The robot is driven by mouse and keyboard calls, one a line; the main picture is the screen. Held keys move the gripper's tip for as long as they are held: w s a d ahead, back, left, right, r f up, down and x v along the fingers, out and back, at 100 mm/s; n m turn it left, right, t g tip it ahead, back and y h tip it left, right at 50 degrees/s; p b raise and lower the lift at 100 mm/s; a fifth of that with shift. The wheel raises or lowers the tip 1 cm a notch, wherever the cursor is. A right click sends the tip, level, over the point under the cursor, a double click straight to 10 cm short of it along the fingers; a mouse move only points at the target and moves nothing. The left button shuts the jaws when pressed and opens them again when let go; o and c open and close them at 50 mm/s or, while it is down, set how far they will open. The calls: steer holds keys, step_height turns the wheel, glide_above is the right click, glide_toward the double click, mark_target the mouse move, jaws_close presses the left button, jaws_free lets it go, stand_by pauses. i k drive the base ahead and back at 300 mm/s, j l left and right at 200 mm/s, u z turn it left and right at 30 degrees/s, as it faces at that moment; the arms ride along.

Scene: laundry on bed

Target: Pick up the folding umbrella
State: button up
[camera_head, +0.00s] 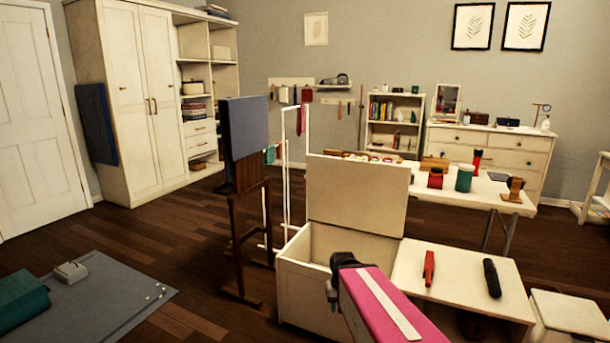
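A black, slim, rod-like item (491,278), which looks like the folding umbrella, lies on the low white table (455,302) at the lower right in the head view. A smaller red item (428,267) lies to its left on the same top, apart from it. My gripper (340,272) is dark and sits at the end of my pink arm, left of the low table and in front of the white chest. It appears well left of the black item and not touching it. Its fingertips are too small and dark to read.
The white chest (300,285) stands open, its lid (358,192) raised beside the low table. A longer table (505,188) with several items stands behind. A wooden stand with a grey-blue panel (245,130) is to the left. Dark floor (150,235) is clear farther left.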

mark_target(491, 274)
steer(key=z, duration=1.6)
steer(key=j+z, duration=0.45)
steer(key=j, duration=0.15)
steer(key=j+z, duration=0.4)
steer(key=j, duration=0.15)
steer(key=k+j+z, duration=0.2)
steer(key=j+z, duration=0.25)
steer(key=j, duration=0.15)
